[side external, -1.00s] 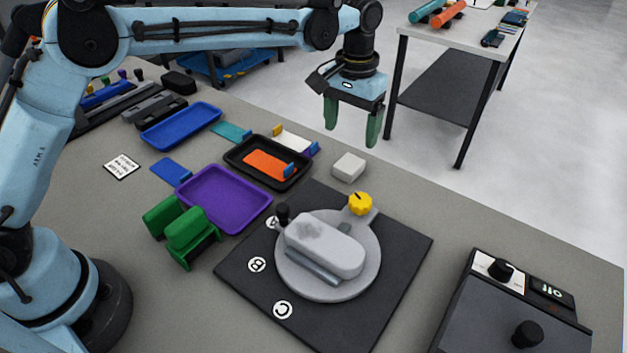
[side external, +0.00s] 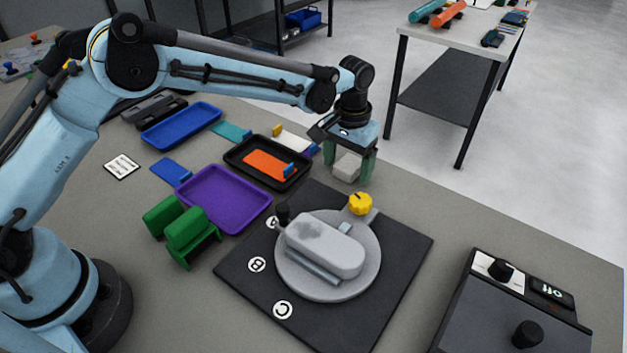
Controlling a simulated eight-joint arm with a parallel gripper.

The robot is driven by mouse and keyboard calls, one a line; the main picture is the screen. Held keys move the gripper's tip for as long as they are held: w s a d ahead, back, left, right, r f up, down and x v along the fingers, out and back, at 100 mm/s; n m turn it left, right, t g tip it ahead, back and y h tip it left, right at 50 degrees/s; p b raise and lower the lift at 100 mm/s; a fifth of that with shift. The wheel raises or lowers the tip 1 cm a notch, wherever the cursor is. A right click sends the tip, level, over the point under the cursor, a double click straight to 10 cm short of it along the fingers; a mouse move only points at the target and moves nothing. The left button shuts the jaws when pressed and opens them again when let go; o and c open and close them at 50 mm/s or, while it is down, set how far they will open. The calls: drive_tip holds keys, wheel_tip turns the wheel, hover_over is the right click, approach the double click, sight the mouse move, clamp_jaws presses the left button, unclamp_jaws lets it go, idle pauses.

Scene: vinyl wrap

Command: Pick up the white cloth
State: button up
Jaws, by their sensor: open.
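The white cloth (side external: 347,168) is a small folded block lying on the grey bench, just beyond the black mat. My gripper (side external: 346,170) points straight down over it. Its two green fingers are open, one on the left side and one on the right side of the cloth. The fingertips are down near bench height. I cannot tell whether either finger touches the cloth.
A black mat (side external: 245,272) holds a round grey plate (side external: 318,294) with a grey rounded block (side external: 325,246) and a yellow knob (side external: 360,203). A black tray (side external: 235,166) with an orange piece lies left of the cloth. A purple tray (side external: 222,200) and green holder (side external: 188,235) stand nearer.

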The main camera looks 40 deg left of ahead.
sight(347, 165)
drive_tip(key=shift+c, duration=0.2)
drive_tip(key=c, duration=1.1)
drive_tip(key=shift+o, duration=0.2)
drive_tip(key=shift+r, duration=0.1)
drive_tip(key=shift+r, duration=0.55)
wheel_tip(347, 165, up, 3)
drive_tip(key=shift+f, duration=0.1)
drive_tip(key=s+d+r, duration=0.2)
drive_tip(key=s, duration=0.1)
drive_tip(key=s+d+r, duration=0.2)
drive_tip(key=d, duration=0.1)
drive_tip(key=s+d+r, duration=0.2)
drive_tip(key=s+r, duration=0.1)
drive_tip(key=shift+s+d, duration=0.35)
drive_tip(key=shift+d, duration=0.05)
